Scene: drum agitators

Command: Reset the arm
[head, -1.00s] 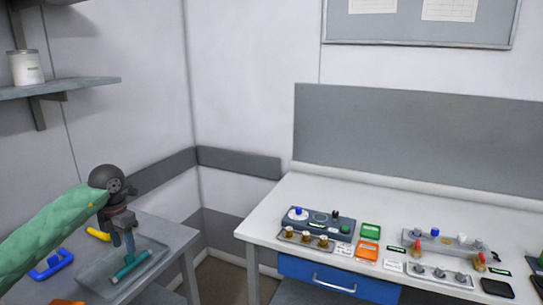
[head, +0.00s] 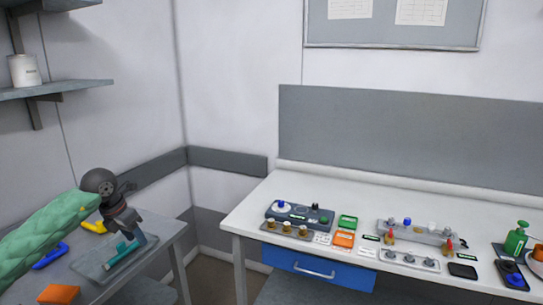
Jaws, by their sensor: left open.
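My left arm, in a green quilted sleeve, comes in from the left in the head view. My left gripper (head: 137,243) is open above the grey tray (head: 90,266) on the left side table. A teal tool (head: 117,260) lies on the tray just below the fingers. I cannot tell whether the fingers touch it. My right gripper is not in view.
A blue-handled item (head: 50,256), a yellow one (head: 94,227) and an orange block (head: 59,294) are around the tray. The white bench (head: 250,213) carries control panels, coloured boxes and a green pump bottle (head: 516,238). A shelf (head: 60,88) is upper left.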

